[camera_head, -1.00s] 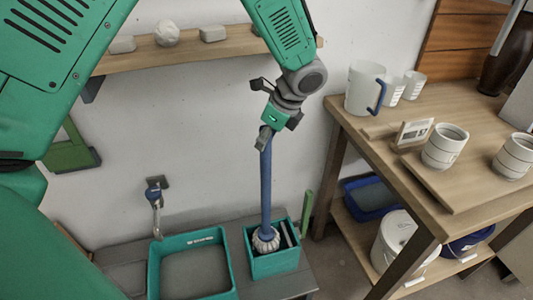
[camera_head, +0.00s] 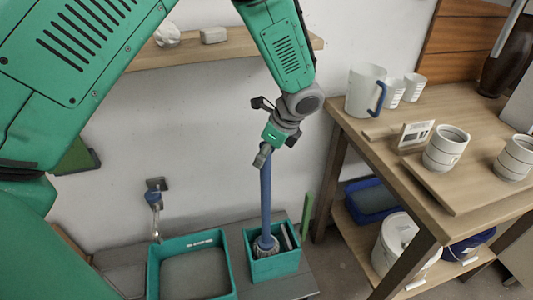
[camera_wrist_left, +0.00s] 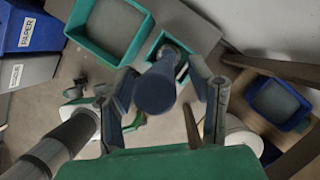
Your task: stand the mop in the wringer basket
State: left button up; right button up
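The mop has a long blue handle (camera_head: 266,205) and stands nearly upright. The left wrist view shows the handle's round blue end (camera_wrist_left: 155,92) between the fingers, and the basket's teal rim (camera_wrist_left: 150,46) beyond. My right gripper is in neither view.
A larger teal tub (camera_head: 155,272) stands left of the basket on a grey low surface. A wooden table (camera_head: 385,185) with cups and a jug (camera_head: 363,90) is at the right. A wall shelf (camera_head: 235,47) is behind my arm. A green upright piece (camera_head: 307,212) stands beside the basket.

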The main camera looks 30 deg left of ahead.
pick_arm(q)
jog(key=p+v, duration=0.1)
jog(key=v, duration=1.1)
jog(key=s+d+f+n+h, duration=0.2)
jog(key=s+f+n, duration=0.2)
jog(key=s+f, duration=0.6)
jog(key=s+d+f+n+h, duration=0.1)
jog(key=s+f+n+h, duration=0.4)
jog(key=f, duration=0.8)
jog(key=s+a+f+n+y, duration=0.1)
jog(key=s+a+f+n, duration=0.1)
jog(key=s, duration=0.5)
jog(key=s+a+f+n+t+y, duration=0.1)
jog(key=s+a+f+n, duration=0.1)
jog(key=s+n, duration=0.3)
jog(key=s+f, duration=0.1)
jog(key=s, duration=0.2)
jog(key=shift+s+a+f+n, duration=0.2)
jog(key=shift+s+f+n, duration=0.05)
jog(key=shift+f+n, duration=0.1)
